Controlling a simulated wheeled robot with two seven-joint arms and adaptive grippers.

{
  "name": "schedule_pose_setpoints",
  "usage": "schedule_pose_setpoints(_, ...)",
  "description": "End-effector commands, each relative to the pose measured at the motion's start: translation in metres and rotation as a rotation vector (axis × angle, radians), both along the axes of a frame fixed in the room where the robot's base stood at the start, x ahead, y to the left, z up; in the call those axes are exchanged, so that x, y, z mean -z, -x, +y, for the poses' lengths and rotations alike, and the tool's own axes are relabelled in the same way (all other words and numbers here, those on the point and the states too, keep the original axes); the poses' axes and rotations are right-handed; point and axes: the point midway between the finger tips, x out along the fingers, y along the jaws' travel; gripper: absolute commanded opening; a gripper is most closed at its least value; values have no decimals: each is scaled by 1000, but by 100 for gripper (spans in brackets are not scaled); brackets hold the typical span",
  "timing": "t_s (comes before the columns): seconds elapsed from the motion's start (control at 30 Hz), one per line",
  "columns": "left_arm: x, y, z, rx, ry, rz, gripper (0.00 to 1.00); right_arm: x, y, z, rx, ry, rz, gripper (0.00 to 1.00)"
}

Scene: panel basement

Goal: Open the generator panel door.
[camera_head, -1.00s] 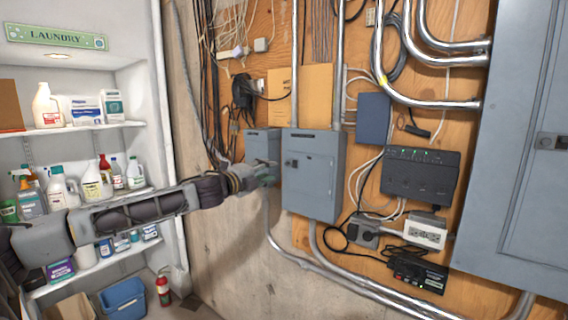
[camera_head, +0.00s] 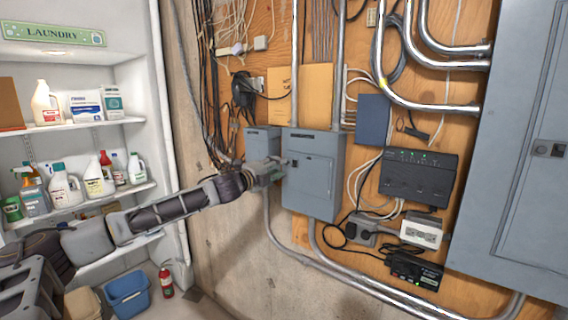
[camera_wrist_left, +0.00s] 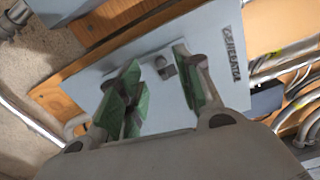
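The generator panel (camera_head: 318,185) is a grey wall box with a closed door, right of the middle in the head view. In the left wrist view its door (camera_wrist_left: 85,85) fills the middle, tilted, with a "GENERATOR" label (camera_wrist_left: 234,55). A small dark latch (camera_wrist_left: 165,70) sits on the door. My left gripper (camera_head: 284,163) is at the panel's left side, near the latch. In the left wrist view the gripper (camera_wrist_left: 157,58) has its green-padded fingers apart, with the latch showing between them and nothing held. Whether the fingertips touch the door cannot be told. My right gripper is out of view.
A smaller grey box (camera_head: 262,144) is left of the panel, partly behind my left gripper. Metal conduits (camera_head: 340,275) run below, and a black router-like unit (camera_head: 420,178) hangs to the right. A large grey cabinet (camera_head: 515,160) stands far right; laundry shelves (camera_head: 90,125) stand left.

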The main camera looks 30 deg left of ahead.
Motion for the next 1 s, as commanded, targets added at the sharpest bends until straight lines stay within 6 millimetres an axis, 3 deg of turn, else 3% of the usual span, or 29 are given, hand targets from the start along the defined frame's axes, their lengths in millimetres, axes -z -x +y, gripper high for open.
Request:
schedule_pose_setpoints(0.6,-2,-39,-3,0,1,-1,35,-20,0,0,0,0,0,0)
schedule_pose_setpoints(1.0,0,-46,-4,1,-1,0,35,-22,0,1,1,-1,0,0)
